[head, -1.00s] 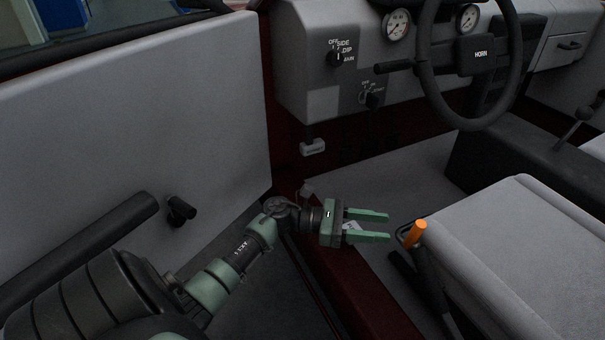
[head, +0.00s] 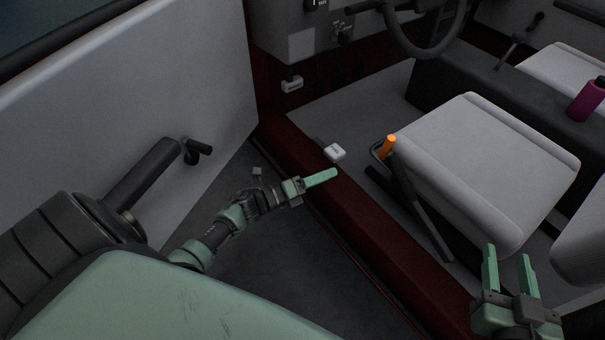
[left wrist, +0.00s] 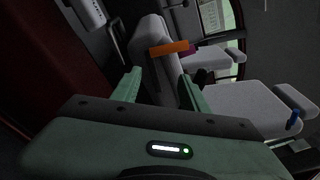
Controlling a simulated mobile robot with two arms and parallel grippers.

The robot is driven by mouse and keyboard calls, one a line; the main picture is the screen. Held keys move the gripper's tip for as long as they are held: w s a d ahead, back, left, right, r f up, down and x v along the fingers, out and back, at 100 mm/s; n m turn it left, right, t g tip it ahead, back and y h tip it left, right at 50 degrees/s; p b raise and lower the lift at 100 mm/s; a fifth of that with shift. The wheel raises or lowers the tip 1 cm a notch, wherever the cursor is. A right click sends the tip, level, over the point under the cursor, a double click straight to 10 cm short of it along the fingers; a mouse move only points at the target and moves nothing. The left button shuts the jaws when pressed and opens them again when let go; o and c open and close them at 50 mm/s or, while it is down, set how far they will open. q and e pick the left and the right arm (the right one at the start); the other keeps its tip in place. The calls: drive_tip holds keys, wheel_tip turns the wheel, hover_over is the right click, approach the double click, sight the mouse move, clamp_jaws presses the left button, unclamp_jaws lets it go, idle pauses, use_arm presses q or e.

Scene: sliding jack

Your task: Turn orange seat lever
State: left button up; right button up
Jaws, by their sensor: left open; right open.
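The orange seat lever (head: 388,147) sticks up at the left front corner of the grey car seat (head: 475,165). It also shows in the left wrist view (left wrist: 170,47), ahead of the fingers and apart from them. My left gripper (head: 328,178) is open and empty over the dark red door sill, to the left of the lever and a little nearer. Its fingers point right, and in the head view they overlap. My right gripper (head: 508,268) is open and empty at the lower right, in front of the seat, with its fingers pointing up in the picture.
The open car door (head: 120,90) stands at the left, with a dark handle on it. The dark red sill (head: 385,240) runs between my left arm and the seat. The steering wheel (head: 420,35) is at the top. A purple bottle (head: 586,102) stands beyond the seat.

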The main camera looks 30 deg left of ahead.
use_arm(q)
drive_tip(key=s+a+f+n+g+y+p, duration=0.1)
drive_tip(key=s+f+n+y+p, duration=0.4)
drive_tip(key=n, duration=0.5)
wheel_tip(320, 180, down, 2)
drive_tip(key=shift+s+a+f, duration=0.15)
drive_tip(key=shift+a+f, duration=0.05)
drive_tip(key=shift+a, duration=0.25)
